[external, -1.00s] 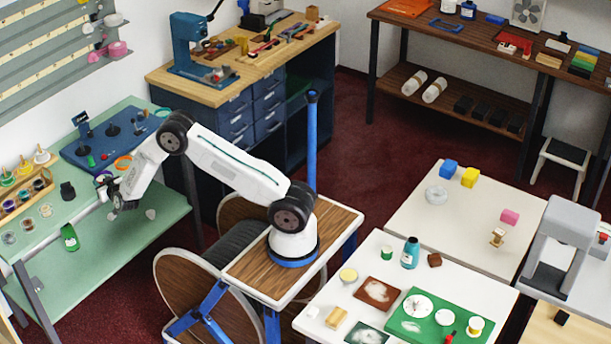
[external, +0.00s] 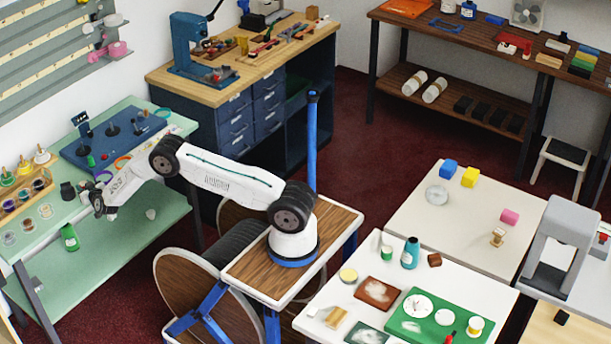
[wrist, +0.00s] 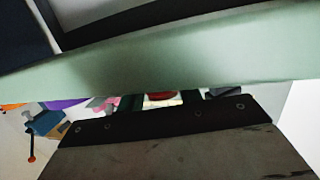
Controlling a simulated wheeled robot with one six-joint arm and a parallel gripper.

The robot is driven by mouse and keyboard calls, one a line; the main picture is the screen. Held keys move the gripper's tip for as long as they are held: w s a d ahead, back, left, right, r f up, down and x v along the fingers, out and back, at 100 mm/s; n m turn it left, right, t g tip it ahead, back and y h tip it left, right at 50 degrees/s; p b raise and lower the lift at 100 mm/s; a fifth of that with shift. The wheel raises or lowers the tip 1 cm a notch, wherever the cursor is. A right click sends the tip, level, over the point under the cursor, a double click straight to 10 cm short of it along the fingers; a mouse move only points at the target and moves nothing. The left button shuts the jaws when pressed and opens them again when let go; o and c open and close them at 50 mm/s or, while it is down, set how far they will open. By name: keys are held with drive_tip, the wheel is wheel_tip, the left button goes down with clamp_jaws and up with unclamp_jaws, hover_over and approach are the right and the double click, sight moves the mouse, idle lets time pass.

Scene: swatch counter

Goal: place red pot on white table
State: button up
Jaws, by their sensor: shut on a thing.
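My gripper (external: 98,204) is at the front part of the green counter on the left in the external view. In the wrist view my gripper (wrist: 157,99) is shut on the red pot (wrist: 161,96). Only a thin red strip of the pot shows between the dark fingers; the rest is hidden, and the external view does not show it clearly. Two white tables are at the right: a front white table (external: 460,276) with a green mat on it, and a rear white table (external: 410,208) with coloured blocks.
The green counter (external: 170,212) holds a blue board (external: 118,143), a wooden spool rack (external: 28,192) and a green bottle (external: 69,237). The front table holds a teal bottle (external: 410,253) and several small items. The rear table's middle is clear.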

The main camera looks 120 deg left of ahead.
drive_tip(key=shift+f, duration=0.15)
drive_tip(key=o, duration=0.8)
drive_tip(key=shift+c, duration=0.2)
